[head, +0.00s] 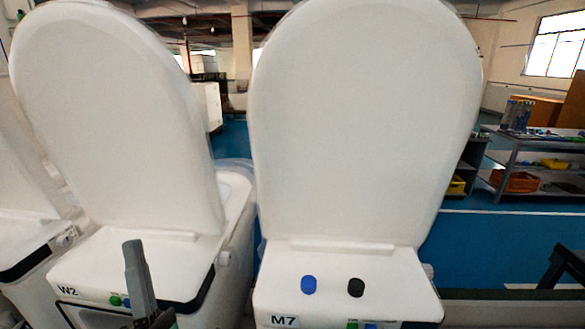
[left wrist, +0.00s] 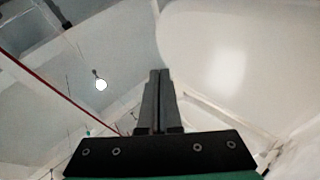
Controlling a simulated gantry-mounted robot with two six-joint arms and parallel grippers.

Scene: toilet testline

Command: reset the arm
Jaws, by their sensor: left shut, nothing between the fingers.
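My left gripper (head: 134,250) points upward at the lower left of the head view, in front of the toilet marked W2 (head: 150,268). In the left wrist view its two grey fingers (left wrist: 158,78) stand pressed together with nothing between them. A white lid surface (left wrist: 215,55) fills the right of that view, beside and beyond the fingers. The toilet marked M7 (head: 345,275) stands at the centre with its lid (head: 360,120) upright. A dark angled part (head: 565,268) shows at the right edge; I cannot tell whether it belongs to my right arm.
The W2 lid (head: 115,110) is also raised. Part of another white toilet (head: 25,225) shows at the left edge. M7 carries a blue button (head: 308,285) and a black button (head: 356,287). Grey shelves (head: 540,165) stand at the back right, beyond open blue floor (head: 510,245).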

